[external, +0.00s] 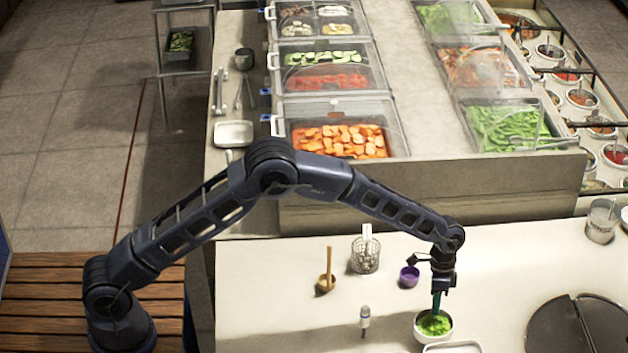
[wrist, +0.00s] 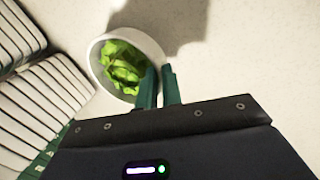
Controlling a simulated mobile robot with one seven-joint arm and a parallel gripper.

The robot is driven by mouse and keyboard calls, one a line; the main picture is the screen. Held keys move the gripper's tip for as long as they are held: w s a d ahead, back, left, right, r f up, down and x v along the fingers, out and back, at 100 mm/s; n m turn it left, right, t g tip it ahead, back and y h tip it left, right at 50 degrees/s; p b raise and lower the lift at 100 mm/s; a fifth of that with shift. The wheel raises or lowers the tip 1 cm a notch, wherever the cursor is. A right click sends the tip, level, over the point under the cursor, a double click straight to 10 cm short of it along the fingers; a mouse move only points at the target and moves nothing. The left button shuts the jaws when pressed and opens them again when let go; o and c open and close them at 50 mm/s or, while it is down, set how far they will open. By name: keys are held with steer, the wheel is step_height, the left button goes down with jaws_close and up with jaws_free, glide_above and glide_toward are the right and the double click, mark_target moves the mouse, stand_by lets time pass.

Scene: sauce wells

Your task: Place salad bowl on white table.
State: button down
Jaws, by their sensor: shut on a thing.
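The salad bowl is a white round bowl (external: 447,333) with green lettuce (external: 434,323) in it, near the front of the white table (external: 290,290) in the external view. It also shows in the wrist view, where the white bowl (wrist: 97,62) holds green leaves (wrist: 122,66). My gripper (external: 436,305) points down at the bowl. Its green fingers (wrist: 160,80) are shut on the bowl's rim, with the wall between them. I cannot tell whether the bowl touches the table or hangs a little above it.
A white tray (external: 453,348) lies just in front of the bowl. Dark round plates (external: 555,328) lie right. Bare table lies between.

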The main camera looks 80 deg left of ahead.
steer(key=shift+f, duration=1.6)
steer(key=shift+f, duration=0.1)
steer(key=c, duration=1.6)
jaws_free()
steer(key=shift+o, duration=0.2)
